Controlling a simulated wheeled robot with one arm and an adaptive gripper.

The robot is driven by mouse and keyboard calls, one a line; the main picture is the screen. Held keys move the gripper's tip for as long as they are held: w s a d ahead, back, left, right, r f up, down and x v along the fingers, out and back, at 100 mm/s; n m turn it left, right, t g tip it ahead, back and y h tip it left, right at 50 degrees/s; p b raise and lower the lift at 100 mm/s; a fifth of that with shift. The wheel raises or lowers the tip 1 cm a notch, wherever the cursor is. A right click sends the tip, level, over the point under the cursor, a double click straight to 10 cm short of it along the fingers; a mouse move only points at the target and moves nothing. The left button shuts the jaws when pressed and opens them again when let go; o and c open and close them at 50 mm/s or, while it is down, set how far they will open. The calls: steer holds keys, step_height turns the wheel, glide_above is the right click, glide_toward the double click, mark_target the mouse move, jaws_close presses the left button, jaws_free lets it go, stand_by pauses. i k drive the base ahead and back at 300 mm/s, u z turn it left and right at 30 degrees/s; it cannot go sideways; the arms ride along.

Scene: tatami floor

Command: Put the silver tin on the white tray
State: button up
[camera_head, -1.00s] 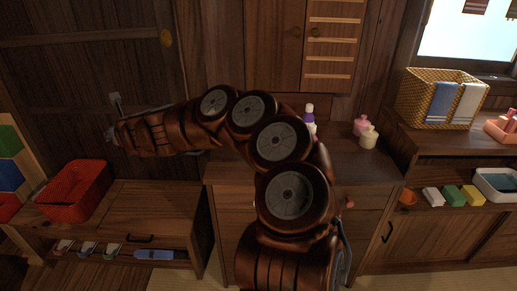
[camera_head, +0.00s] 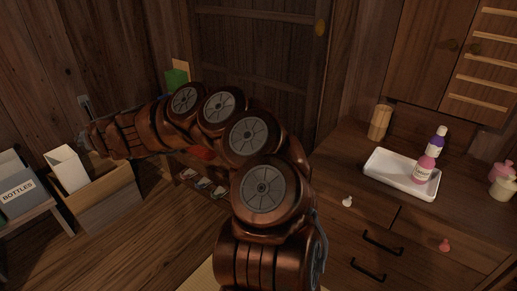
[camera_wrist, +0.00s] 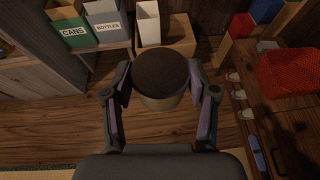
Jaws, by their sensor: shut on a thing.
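My gripper (camera_wrist: 159,82) is shut on a round tin (camera_wrist: 160,101) with a dark top and a dull greyish-tan side, which I take for the silver tin. The tin is held upright between the two fingers, above the floor. In the head view my gripper (camera_head: 85,139) is at the far left and the tin cannot be made out. The white tray (camera_head: 384,171) lies on the dresser at the right, well apart from my gripper. A pink bottle (camera_head: 424,173) stands on its right part; its left part is bare.
A wooden cylinder (camera_head: 380,123) stands behind the tray. Bins (camera_wrist: 106,23) marked for cans and bottles stand beyond my gripper. A red basket (camera_wrist: 290,73) is at right. The floor (camera_wrist: 70,123) is clear.

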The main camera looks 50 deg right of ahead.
mark_target(386, 166)
steer(key=u, duration=0.25)
steer(key=i, duration=2.35)
steer(key=z, duration=4.1)
steer(key=i, duration=0.5)
